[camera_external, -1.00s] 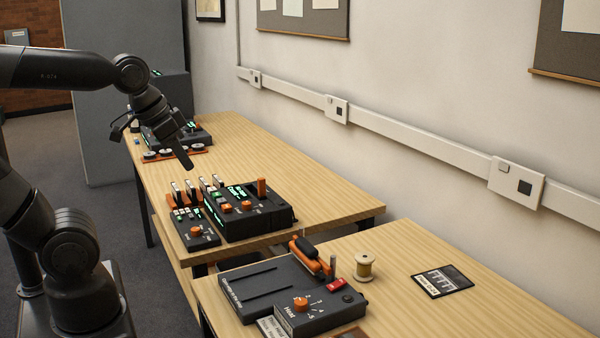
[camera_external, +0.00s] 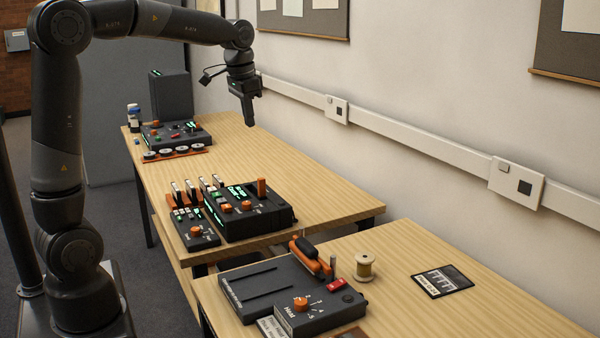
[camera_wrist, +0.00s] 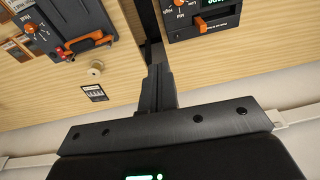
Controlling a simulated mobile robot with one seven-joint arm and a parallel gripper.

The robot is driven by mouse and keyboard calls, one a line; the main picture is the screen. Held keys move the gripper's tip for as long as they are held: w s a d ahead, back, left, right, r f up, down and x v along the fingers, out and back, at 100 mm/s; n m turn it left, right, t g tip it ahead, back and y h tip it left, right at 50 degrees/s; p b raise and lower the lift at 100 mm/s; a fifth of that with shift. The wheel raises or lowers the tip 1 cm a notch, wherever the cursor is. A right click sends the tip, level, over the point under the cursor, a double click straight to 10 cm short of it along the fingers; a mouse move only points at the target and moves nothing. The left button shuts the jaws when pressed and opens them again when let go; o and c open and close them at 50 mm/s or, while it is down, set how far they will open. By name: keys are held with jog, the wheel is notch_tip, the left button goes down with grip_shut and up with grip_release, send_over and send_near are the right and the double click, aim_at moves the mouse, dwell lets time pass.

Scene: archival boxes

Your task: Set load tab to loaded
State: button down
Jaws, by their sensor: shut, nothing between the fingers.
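The load tab cannot be told by a readable label; an upright orange tab (camera_external: 262,187) stands at the right end of the dark middle device (camera_external: 240,222). That device shows green lit displays and orange knobs. In the wrist view an orange lever (camera_wrist: 203,23) juts from the dark device (camera_wrist: 225,12) at the top right, beside a green display. My gripper (camera_external: 249,121) is shut and empty, pointing down above the far part of the long table, behind the middle device and apart from it. In the wrist view its fingers (camera_wrist: 154,50) show at the centre.
A heat device (camera_external: 290,290) with an orange-and-black handle, a spool (camera_external: 364,266) and a card (camera_external: 441,281) lie on the near table. A far device (camera_external: 175,134) stands at the back left. The wall with its white trunking (camera_external: 420,147) runs along the right.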

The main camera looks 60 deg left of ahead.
jog(key=g, duration=0.2)
send_over(261, 178)
notch_tip(261, 178, down, 6)
jog(key=shift+d+h, duration=0.15)
jog(key=shift+h, duration=0.15)
notch_tip(261, 178, down, 14)
dwell(0.4)
jog(key=shift+f, duration=1.85)
notch_tip(261, 178, up, 14)
jog(key=shift+r, duration=0.2)
